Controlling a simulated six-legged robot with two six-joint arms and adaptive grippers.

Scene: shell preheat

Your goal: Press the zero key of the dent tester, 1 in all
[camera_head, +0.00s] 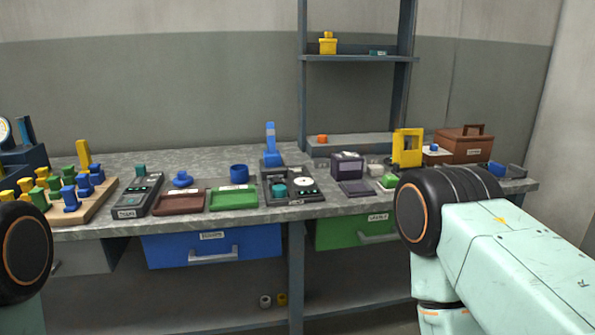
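No readable label names the dent tester. One candidate is a dark instrument (270,197) at the middle of the bench, with a pale round dial (304,182) and a teal round part (279,190) on it. Another is a dark grey handheld-shaped unit (131,199) to the left, with small keys on its top and a label on its front too small to read. I cannot tell which small key is the zero key. Only links of my two arms show, at the left edge and lower right; both grippers are out of view.
Red (179,203) and green (233,200) trays lie between the two instruments. A wooden peg board (92,205) stands left; a purple-grey box (347,166), yellow frame (407,148) and brown case (471,145) stand right. Blue (214,247) and green (347,233) drawers are below.

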